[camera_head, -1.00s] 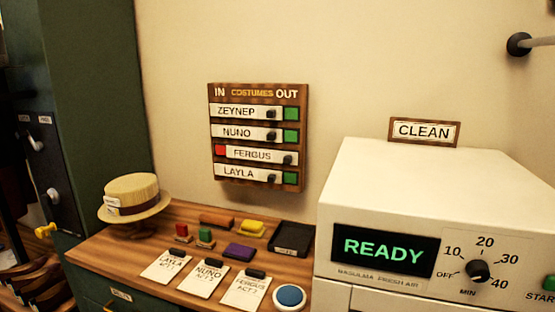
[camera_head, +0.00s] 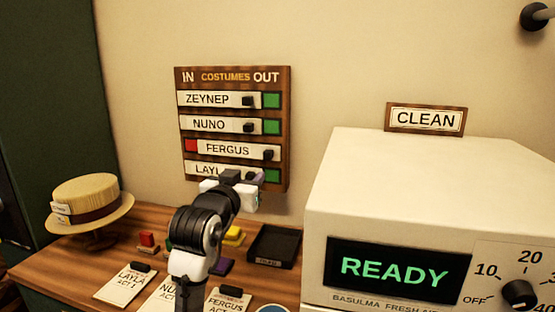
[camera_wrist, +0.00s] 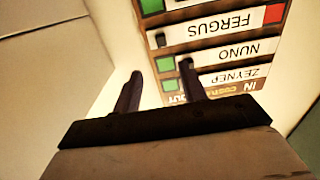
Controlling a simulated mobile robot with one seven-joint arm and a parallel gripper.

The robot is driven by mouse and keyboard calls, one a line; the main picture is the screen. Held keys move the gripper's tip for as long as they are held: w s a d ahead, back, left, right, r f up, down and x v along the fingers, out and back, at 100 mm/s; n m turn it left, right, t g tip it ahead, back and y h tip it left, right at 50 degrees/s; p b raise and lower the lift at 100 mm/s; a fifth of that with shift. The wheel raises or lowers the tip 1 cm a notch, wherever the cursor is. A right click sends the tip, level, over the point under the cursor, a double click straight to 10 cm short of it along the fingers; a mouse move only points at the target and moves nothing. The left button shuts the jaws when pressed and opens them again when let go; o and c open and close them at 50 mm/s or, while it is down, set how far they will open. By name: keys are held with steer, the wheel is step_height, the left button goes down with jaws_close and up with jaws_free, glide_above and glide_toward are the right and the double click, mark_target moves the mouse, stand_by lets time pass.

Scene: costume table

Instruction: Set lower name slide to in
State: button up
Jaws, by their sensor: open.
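The wooden costume board (camera_head: 284,110) hangs on the wall with IN at left and OUT at right. The lowest slide, LAYLA (camera_head: 206,169), sits left with green showing at its right end; its right part and knob are hidden behind my gripper. The FERGUS slide (camera_head: 225,149) above it sits to the right, with red at its left end. My gripper (camera_head: 240,178) is in front of the board's lower edge; contact cannot be told. In the upside-down wrist view my gripper (camera_wrist: 160,88) has its two fingers apart, with the NUNO slide (camera_wrist: 238,52) and FERGUS slide beyond them.
The ZEYNEP slide (camera_head: 215,100) and the NUNO slide sit left with green showing. The white machine (camera_head: 400,185) reading READY stands at the right.

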mark_target(266, 156)
steer(key=p+x, duration=0.3)
steer(key=x, duration=1)
steer(key=shift+w, duration=0.15)
steer(key=shift+c, duration=0.3)
jaws_close()
